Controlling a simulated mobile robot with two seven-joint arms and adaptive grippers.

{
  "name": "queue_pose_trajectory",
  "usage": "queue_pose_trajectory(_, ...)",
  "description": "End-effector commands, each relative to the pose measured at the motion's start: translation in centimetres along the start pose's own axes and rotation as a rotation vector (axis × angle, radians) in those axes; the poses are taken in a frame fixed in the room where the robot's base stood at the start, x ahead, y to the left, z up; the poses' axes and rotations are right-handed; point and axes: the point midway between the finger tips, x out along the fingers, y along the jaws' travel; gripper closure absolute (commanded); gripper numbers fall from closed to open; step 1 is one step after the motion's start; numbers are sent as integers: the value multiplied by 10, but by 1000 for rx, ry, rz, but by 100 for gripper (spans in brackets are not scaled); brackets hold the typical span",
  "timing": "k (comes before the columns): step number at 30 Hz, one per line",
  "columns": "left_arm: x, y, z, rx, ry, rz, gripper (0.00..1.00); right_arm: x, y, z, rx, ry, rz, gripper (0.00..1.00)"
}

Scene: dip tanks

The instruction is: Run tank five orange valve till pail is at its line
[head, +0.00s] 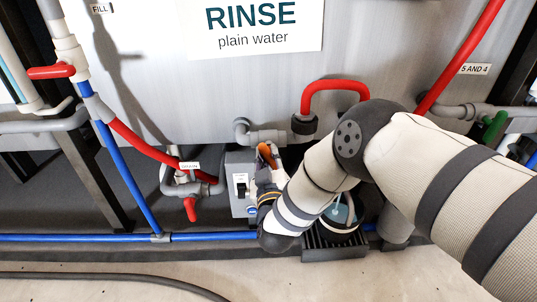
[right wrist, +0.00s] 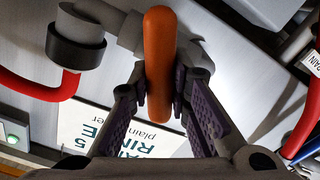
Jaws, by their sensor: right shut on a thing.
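The orange valve handle (head: 265,152) is on the grey pipe low on the rinse tank, right of the switch box. In the right wrist view the orange handle (right wrist: 158,40) stands between the two fingers. My right gripper (right wrist: 160,88) is shut on it, one finger on each side. In the head view this gripper (head: 270,170) is partly hidden by its own wrist. The pail (head: 342,212) is dark-rimmed with something blue inside. It stands on a black grate, and my right arm covers part of it. I cannot make out its line or level. My left gripper is out of view.
The tank (head: 170,60) bears a RINSE sign (head: 255,25). A grey switch box (head: 241,185) is just left of the gripper. A red-handled drain valve (head: 190,207) sits further left. A blue pipe (head: 90,238) runs low along the floor. Red hoses hang at both sides.

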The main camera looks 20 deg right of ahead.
Motion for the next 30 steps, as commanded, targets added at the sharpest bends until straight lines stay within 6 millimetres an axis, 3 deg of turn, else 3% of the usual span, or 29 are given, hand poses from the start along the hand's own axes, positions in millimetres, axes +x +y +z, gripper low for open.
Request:
queue_pose_trajectory(15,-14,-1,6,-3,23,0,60,0,4,0,372,-2,2,100)
queue_pose_trajectory(30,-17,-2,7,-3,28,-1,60,-1,3,2,511,-3,0,100)
